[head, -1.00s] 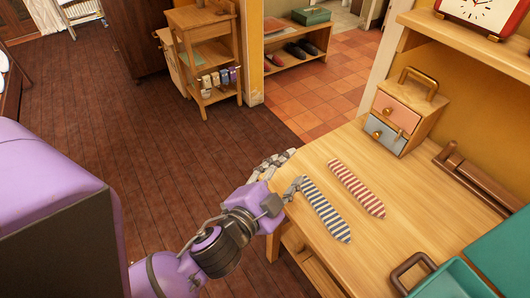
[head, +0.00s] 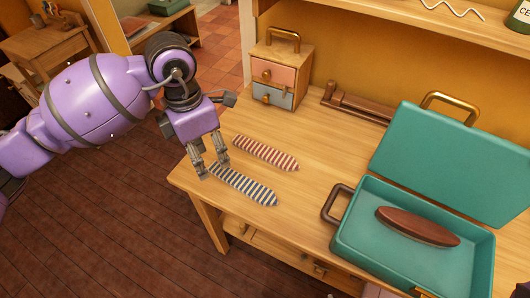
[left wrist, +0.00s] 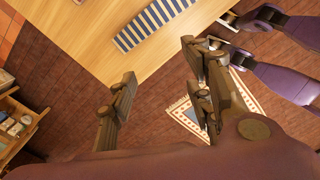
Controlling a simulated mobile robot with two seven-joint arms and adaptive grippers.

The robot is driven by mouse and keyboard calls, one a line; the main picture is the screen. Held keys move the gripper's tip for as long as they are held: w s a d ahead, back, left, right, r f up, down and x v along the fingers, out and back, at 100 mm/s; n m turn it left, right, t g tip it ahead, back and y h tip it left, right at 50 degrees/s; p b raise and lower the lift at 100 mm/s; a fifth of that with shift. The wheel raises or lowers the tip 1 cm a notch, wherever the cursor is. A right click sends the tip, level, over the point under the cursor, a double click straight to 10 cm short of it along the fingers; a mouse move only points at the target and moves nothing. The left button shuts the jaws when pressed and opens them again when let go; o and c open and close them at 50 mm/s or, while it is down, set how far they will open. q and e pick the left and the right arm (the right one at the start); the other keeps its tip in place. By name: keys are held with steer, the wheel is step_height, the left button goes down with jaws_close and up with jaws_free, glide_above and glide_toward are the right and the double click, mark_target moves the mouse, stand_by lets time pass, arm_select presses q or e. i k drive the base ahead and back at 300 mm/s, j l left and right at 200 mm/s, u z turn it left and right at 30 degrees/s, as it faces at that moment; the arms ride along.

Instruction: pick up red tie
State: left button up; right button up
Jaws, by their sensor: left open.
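The red-and-white striped tie (head: 265,152) lies flat on the wooden table. A blue-and-white striped tie (head: 243,186) lies beside it, nearer the front edge. My left gripper (head: 211,171) is open and empty, pointing down at the left ends of the ties, closer to the blue one. In the left wrist view, the open fingers (left wrist: 158,85) show with the blue tie (left wrist: 150,22) beyond them at the top; the red tie is out of that view. Purple arm parts of mine show at its right, where the state of my right gripper is unclear.
An open teal case (head: 345,255) with a brown oval object (head: 417,227) inside stands at the table's right. A small drawer box (head: 279,77) and a brown rack (head: 357,103) stand at the back. The table (head: 315,165) between the ties and case is clear.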

mark_target(286, 162)
steer(key=j+z, duration=0.25)
steer(key=z, duration=0.15)
steer(key=j+z, duration=0.25)
steer(key=z, duration=0.2)
